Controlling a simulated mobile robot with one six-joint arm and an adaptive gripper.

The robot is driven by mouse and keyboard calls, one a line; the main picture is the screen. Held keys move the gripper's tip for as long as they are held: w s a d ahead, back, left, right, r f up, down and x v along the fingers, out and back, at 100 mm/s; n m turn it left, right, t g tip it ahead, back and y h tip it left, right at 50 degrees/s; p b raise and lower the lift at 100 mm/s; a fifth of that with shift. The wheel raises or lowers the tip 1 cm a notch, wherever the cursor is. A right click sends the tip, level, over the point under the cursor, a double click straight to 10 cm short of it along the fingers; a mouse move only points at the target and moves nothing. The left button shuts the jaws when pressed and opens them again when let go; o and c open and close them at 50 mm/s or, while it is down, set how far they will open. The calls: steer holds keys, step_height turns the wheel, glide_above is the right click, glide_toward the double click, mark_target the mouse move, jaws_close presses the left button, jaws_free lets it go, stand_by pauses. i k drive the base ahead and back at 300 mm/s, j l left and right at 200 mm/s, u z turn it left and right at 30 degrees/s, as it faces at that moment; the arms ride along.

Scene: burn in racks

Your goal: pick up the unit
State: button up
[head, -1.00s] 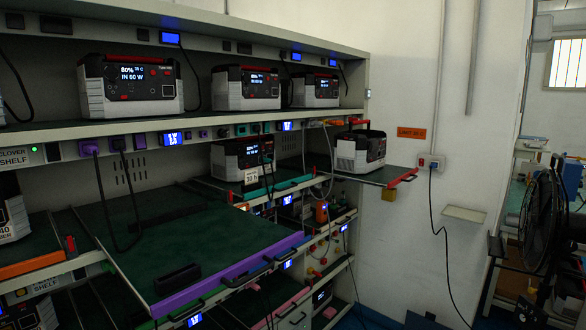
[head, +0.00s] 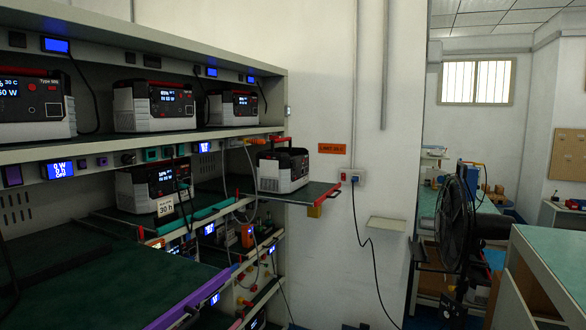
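Several box-shaped power units with dark fronts and lit displays stand in the rack. Three more are on the top shelf: a near one (head: 36,108) cut by the left edge, a middle one (head: 153,106) and a right one (head: 232,108). Another unit (head: 152,188) with a "30 h" tag stands below them. Which one the task means I cannot tell. My gripper is not in view.
A pulled-out tray with a purple edge (head: 190,300) juts out at lower left. A cable hangs from a wall socket (head: 350,176). A black fan (head: 457,215) and a green-topped table (head: 560,250) stand at right. Cables hang along the rack.

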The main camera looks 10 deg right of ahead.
mark_target(283, 171)
steer(key=i+l, duration=0.15)
steer(key=i, duration=0.3)
steer(key=i+l, duration=0.15)
steer(key=i, duration=0.25)
steer(key=u, duration=0.05)
